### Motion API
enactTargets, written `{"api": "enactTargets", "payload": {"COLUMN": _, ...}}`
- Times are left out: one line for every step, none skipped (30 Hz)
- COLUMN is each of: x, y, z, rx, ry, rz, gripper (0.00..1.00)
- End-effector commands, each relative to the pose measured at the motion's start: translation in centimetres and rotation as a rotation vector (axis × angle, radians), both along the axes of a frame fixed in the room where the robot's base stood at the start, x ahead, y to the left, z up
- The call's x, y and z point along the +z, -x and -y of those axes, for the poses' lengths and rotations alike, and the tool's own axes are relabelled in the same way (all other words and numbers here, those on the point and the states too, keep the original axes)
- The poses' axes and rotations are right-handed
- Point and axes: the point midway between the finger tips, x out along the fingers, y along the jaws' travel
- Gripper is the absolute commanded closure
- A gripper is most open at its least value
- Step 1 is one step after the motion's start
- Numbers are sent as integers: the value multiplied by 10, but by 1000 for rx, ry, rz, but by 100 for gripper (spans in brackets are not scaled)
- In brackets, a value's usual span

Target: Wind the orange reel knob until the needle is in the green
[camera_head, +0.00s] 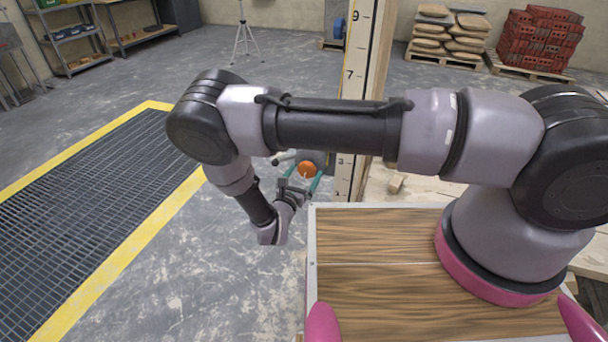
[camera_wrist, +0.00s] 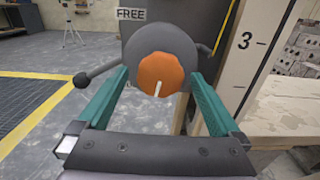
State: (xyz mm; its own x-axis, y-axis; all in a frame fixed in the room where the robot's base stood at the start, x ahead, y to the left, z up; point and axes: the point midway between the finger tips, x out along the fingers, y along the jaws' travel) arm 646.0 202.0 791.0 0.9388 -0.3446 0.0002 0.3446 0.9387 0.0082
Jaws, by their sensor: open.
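The orange reel knob (camera_wrist: 161,74) faces my wrist camera, round, with a white mark pointing down and slightly left. It sits on a grey round hub (camera_wrist: 160,33) on a dark housing. The knob also shows small in the head view (camera_head: 306,169). My gripper (camera_wrist: 160,88) is open, its two green fingers on either side of the knob, apart from its rim as far as I can tell. In the head view my gripper (camera_head: 299,184) reaches toward the knob. No needle or green zone can be made out in either view.
A lever with a black ball (camera_wrist: 81,80) sticks out left of the hub. A "FREE" label (camera_wrist: 130,14) is above it. A numbered post (camera_head: 359,90) stands close at the right. A yellow-edged floor grating (camera_head: 90,190) lies left; floor between is clear.

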Motion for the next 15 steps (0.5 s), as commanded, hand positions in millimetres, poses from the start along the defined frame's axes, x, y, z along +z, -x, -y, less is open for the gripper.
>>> {"api": "enactTargets", "payload": {"x": 0, "y": -1, "z": 1, "rx": 0, "ry": 0, "rz": 0, "gripper": 0}}
{"api": "enactTargets", "payload": {"x": 0, "y": -2, "z": 1, "rx": 0, "ry": 0, "rz": 0, "gripper": 0}}
{"api": "enactTargets", "payload": {"x": 0, "y": -2, "z": 1, "rx": 0, "ry": 0, "rz": 0, "gripper": 0}}
{"api": "enactTargets", "payload": {"x": 0, "y": -2, "z": 1, "rx": 0, "ry": 0, "rz": 0, "gripper": 0}}
{"api": "enactTargets", "payload": {"x": 0, "y": -2, "z": 1, "rx": 0, "ry": 0, "rz": 0, "gripper": 0}}
{"api": "enactTargets", "payload": {"x": 0, "y": -2, "z": 1, "rx": 0, "ry": 0, "rz": 0, "gripper": 0}}
{"api": "enactTargets", "payload": {"x": 0, "y": -2, "z": 1, "rx": 0, "ry": 0, "rz": 0, "gripper": 0}}
{"api": "enactTargets", "payload": {"x": 0, "y": -2, "z": 1, "rx": 0, "ry": 0, "rz": 0, "gripper": 0}}
{"api": "enactTargets", "payload": {"x": 0, "y": -2, "z": 1, "rx": 0, "ry": 0, "rz": 0, "gripper": 8}}
{"api": "enactTargets", "payload": {"x": 0, "y": -2, "z": 1, "rx": 0, "ry": 0, "rz": 0, "gripper": 19}}
{"api": "enactTargets", "payload": {"x": 0, "y": -2, "z": 1, "rx": 0, "ry": 0, "rz": 0, "gripper": 31}}
{"api": "enactTargets", "payload": {"x": 0, "y": -2, "z": 1, "rx": 0, "ry": 0, "rz": 0, "gripper": 46}}
{"api": "enactTargets", "payload": {"x": 0, "y": -2, "z": 1, "rx": 0, "ry": 0, "rz": 0, "gripper": 57}}
{"api": "enactTargets", "payload": {"x": 0, "y": -2, "z": 1, "rx": 0, "ry": 0, "rz": 0, "gripper": 69}}
{"api": "enactTargets", "payload": {"x": 0, "y": -2, "z": 1, "rx": 0, "ry": 0, "rz": 0, "gripper": 82}}
